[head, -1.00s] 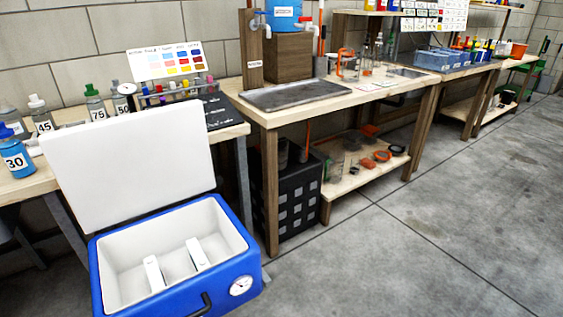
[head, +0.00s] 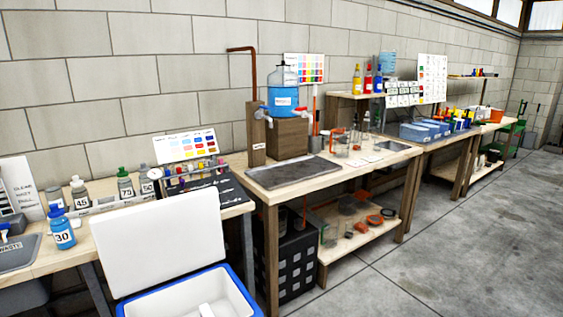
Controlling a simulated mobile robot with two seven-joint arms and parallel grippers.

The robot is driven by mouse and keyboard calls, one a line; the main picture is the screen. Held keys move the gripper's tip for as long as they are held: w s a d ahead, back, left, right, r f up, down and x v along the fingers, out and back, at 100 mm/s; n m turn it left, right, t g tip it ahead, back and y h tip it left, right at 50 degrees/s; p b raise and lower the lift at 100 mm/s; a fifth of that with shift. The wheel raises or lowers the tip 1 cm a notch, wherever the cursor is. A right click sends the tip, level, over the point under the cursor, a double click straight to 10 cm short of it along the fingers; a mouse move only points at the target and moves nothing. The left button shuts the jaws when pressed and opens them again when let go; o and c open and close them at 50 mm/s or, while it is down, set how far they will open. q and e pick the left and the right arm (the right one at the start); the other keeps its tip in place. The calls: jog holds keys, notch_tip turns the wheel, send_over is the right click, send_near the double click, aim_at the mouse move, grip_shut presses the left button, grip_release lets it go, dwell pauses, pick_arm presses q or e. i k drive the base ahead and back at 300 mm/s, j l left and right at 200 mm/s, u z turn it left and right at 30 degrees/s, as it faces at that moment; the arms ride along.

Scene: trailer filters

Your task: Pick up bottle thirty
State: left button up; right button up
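Bottle thirty (head: 62,230) is a blue bottle with a blue cap and a white label reading 30. It stands upright at the front of the left wooden bench (head: 102,249), at the left of the head view. Behind it stand bottle 45 (head: 81,194) with a white cap and bottle 75 (head: 125,184) with a green cap. Neither of my grippers shows in the head view.
An open blue and white cooler (head: 190,300) stands in front of the bench, its raised white lid (head: 166,243) covering part of the bench front. A sink marked WASTE (head: 18,254) lies left of bottle thirty. The concrete floor (head: 450,240) at right is clear.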

aim_at(62, 230)
jog(key=u, duration=1.3)
jog(key=i+j+z, duration=0.2)
jog(key=i+j, duration=0.2)
jog(key=j, duration=0.2)
jog(key=i+j+z, duration=0.1)
jog(key=j, duration=0.25)
jog(key=i+j+z, duration=0.1)
jog(key=i+j, duration=0.2)
jog(key=i+j+z, duration=0.1)
jog(key=j, duration=0.3)
jog(key=i+j+z, duration=0.1)
jog(key=j, duration=0.25)
jog(key=i, duration=0.1)
